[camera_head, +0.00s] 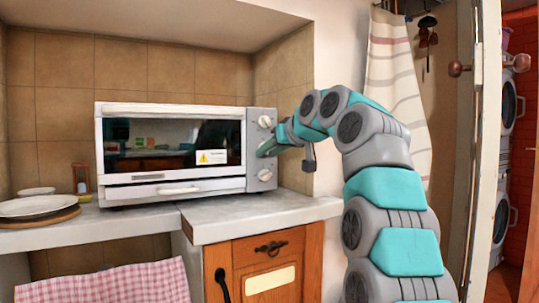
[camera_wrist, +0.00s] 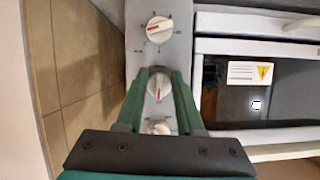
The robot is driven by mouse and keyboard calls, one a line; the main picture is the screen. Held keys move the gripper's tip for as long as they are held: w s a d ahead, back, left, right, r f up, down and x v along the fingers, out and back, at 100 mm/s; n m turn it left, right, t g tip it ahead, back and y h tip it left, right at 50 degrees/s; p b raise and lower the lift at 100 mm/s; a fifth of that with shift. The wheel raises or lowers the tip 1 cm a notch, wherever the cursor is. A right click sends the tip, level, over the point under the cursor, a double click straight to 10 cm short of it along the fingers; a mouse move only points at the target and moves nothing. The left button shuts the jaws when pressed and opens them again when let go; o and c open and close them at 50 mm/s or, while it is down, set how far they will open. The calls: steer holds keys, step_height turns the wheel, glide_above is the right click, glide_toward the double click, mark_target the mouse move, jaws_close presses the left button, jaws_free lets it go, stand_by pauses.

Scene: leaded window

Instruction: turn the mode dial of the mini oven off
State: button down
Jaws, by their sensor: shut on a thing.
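The mini oven (camera_head: 175,109) is white with a dark glass door and stands on the counter. Its grey control panel at the right side carries dials in a column. The top dial (camera_head: 265,121) and bottom dial (camera_head: 264,175) show in the head view; the middle one is hidden behind my gripper (camera_head: 263,149). In the wrist view, which sees the panel upside down, the middle dial (camera_wrist: 159,88) sits between the green fingers of my gripper (camera_wrist: 160,76), which are shut on it. Its red mark points down there. Which dial sets the mode cannot be read.
Plates (camera_head: 38,206) on a wooden board and an hourglass (camera_head: 81,178) stand left of the oven. The tiled wall is close on the right; the counter (camera_head: 245,222) in front is clear.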

steer(key=shift+n, duration=0.4)
stand_by(0.3)
steer(key=c, duration=0.5)
jaws_free()
steer(key=shift+c, duration=0.2)
steer(key=b+v, duration=0.1)
steer(key=v, duration=0.6)
steer(key=shift+s, duration=0.35)
steer(key=shift+d+r, duration=0.1)
steer(key=shift+s, duration=0.1)
